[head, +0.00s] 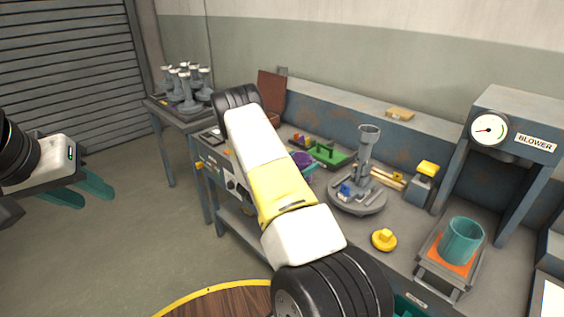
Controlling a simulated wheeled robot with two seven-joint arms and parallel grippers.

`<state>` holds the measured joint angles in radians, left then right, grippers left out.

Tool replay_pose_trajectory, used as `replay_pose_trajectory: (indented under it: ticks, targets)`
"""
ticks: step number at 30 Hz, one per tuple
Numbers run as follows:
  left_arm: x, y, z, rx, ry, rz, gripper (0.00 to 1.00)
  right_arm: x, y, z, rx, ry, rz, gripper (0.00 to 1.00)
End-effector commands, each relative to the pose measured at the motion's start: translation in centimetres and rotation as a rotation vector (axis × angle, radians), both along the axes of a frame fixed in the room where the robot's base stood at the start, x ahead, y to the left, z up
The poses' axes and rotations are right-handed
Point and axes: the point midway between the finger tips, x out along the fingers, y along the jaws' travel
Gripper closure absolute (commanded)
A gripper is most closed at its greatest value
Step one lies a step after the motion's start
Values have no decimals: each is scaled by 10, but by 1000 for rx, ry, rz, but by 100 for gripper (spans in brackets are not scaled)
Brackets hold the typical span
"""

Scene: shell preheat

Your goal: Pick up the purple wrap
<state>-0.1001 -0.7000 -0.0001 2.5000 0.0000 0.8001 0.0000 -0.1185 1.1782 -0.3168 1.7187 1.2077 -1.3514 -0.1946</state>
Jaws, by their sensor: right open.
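The purple wrap (302,159) looks like a small purple shape on the workbench, beside the green tray. My own arm crosses in front and hides part of it. My left gripper (97,201) is at the far left, over the floor and well away from the bench. Its two teal fingers are apart with nothing between them. Of my right gripper, only a teal part (408,307) shows at the bottom edge, beside my black wrist joint. It is far from the purple shape, and its fingertips are hidden.
The bench (400,222) holds a green tray (328,154), a grey round stand (357,199), a yellow knob (384,240) and a teal cup (461,241) under the blower (518,130). A side table (160,106) carries several grey pieces. A round wooden top (225,303) is at the bottom.

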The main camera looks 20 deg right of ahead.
Motion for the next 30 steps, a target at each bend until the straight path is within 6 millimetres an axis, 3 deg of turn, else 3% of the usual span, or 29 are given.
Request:
replay_pose_trajectory:
  ticks: [5,12,22,30]
  targets:
    - [0,0,0,0,0,0,64,9,-25,1,0,-1,-2,0]
    - [0,0,0,0,0,0,64,12,-27,1,1,0,1,0]
    - [0,0,0,0,0,0,64,11,-27,1,1,0,1,63]
    - [0,0,0,0,0,0,64,11,-27,3,1,0,1,63]
